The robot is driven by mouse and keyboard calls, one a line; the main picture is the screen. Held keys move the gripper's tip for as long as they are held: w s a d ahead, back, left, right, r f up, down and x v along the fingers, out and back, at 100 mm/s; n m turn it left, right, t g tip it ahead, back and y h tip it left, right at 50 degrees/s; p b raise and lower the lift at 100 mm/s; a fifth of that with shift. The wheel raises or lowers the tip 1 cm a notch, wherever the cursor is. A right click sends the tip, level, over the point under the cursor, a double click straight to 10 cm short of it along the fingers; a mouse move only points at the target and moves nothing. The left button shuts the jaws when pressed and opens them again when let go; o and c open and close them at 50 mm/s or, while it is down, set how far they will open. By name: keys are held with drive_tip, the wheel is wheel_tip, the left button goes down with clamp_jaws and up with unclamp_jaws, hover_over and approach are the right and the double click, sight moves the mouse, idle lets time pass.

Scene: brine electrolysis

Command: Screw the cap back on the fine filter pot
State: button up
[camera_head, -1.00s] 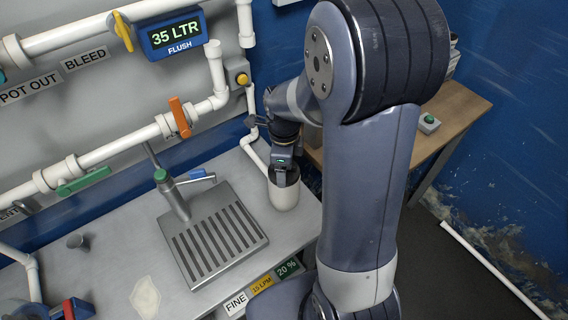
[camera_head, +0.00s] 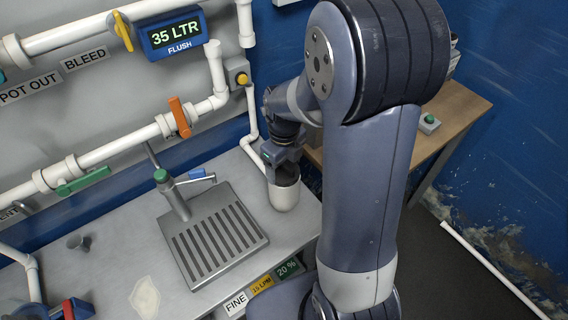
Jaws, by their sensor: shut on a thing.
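The white pot (camera_head: 285,198), which I take for the fine filter pot, stands upright at the right end of the grey bench. My gripper (camera_head: 283,176) points down at the pot's mouth and is shut there. A dark band shows at the top of the pot around my fingers. It looks like the cap, but my gripper hides most of it. I cannot tell whether it is seated or level.
A drain plate (camera_head: 240,212) with a green-topped tap (camera_head: 161,176) stands left of the pot. A white pipe (camera_head: 254,128) runs down close behind the pot. A small grey cup (camera_head: 77,242) sits at the left. A wooden table (camera_head: 455,120) is at the right.

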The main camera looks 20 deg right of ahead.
drive_tip(key=shift+m, duration=0.7)
drive_tip(key=o, duration=1.2)
drive_tip(key=shift+c, duration=0.2)
drive_tip(key=shift+r, duration=0.15)
wheel_tip(320, 180, up, 4)
drive_tip(key=p, duration=0.3)
drive_tip(key=shift+r+p, duration=0.15)
drive_tip(key=shift+p, duration=0.2)
